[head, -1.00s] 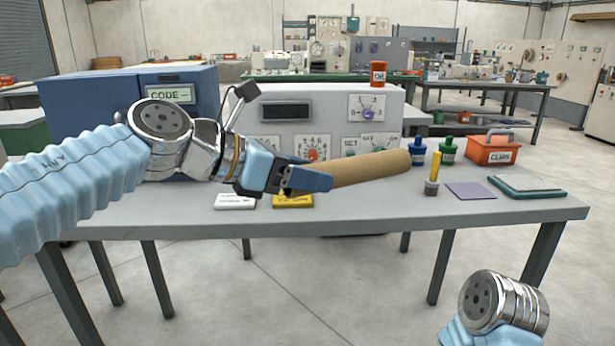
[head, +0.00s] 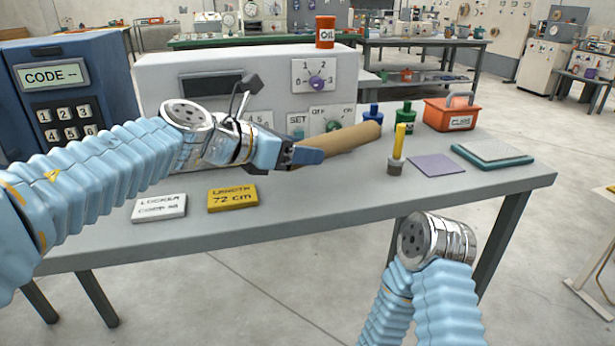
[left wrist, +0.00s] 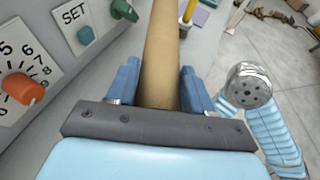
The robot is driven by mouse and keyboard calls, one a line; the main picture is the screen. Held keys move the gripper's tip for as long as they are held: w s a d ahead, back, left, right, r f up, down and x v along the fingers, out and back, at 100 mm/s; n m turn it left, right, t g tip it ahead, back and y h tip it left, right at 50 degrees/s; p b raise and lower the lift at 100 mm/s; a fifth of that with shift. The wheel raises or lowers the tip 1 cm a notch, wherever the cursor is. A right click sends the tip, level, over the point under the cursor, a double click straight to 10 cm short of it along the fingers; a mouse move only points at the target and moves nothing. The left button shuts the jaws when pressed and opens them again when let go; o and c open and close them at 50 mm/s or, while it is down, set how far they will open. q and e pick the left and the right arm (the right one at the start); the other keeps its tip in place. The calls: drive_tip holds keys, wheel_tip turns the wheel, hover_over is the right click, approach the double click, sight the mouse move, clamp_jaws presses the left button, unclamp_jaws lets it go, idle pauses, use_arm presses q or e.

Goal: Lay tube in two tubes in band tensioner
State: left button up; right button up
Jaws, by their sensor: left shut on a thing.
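A tan cardboard tube (head: 340,143) is held by one end in my left gripper (head: 300,157). The gripper is shut on it, and the tube points away to the right above the table, in front of the grey control panel. In the left wrist view the tube (left wrist: 161,55) lies between the two blue fingers and runs forward. My right arm (head: 437,240) shows at the front edge of the table, but its gripper's fingers cannot be made out. I cannot identify a band tensioner in these frames.
The table (head: 300,215) bears a blue code locker (head: 70,95), a grey control panel (head: 240,75), two cards, a yellow-topped post (head: 398,150), green and blue bottles, an orange clips box (head: 450,115), a purple sheet (head: 437,166) and a teal pad (head: 490,155). The table's front middle is clear.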

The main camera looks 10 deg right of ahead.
sight(310, 190)
use_arm(q)
drive_tip(key=d+f, duration=0.1)
drive_tip(key=w+d+f, duration=0.1)
drive_tip(key=shift+f, duration=0.35)
drive_tip(key=f, duration=0.1)
drive_tip(key=f+b, duration=0.1)
drive_tip(key=shift+w+d+f, duration=0.15)
drive_tip(key=shift+d+f, duration=0.05)
drive_tip(key=shift+f, duration=0.55)
drive_tip(key=shift+b, duration=0.35)
drive_tip(key=o, duration=1.1)
